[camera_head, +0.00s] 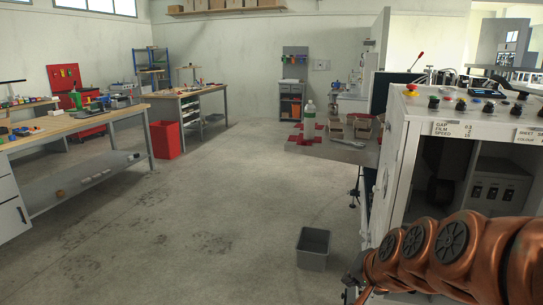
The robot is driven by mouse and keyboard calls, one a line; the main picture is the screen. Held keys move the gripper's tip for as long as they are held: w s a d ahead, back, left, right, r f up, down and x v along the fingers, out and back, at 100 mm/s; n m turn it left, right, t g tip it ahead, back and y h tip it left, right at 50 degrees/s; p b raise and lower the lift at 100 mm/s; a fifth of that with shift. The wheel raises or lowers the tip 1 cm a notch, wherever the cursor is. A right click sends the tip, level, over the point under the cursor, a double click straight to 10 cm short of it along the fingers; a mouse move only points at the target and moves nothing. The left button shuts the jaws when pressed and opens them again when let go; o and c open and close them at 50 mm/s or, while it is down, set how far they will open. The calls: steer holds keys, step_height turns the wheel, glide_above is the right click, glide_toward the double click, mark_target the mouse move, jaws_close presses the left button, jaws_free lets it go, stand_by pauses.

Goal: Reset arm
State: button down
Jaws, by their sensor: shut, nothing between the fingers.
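My arm's copper-coloured links cross the lower right, in front of the white machine (394,165) with its control panel. My gripper (352,283) is the small dark part at the left end of the arm, low in the picture. It is small and partly hidden by the arm and the frame edge. It is shut and holds nothing. It hangs to the right of a grey bin (313,249) on the floor, apart from it as far as I can see.
A long wooden workbench (70,122) stands at left, a second bench (188,92) behind it. A red bin (165,139) is by the benches. A table (340,152) with a bottle (309,110) and trays is by the machine. The middle floor is clear.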

steer(key=s+r+n+g+h+p, duration=0.1)
steer(key=s+r+n+g+p, duration=0.3)
steer(key=s, duration=2.3)
steer(key=d+n+g+p, duration=0.1)
steer(key=n+g+p, duration=0.2)
steer(key=g+p, duration=0.1)
steer(key=shift+s+g+h+p, duration=0.15)
steer(key=shift+g+h+p, duration=0.25)
steer(key=shift+g, duration=0.3)
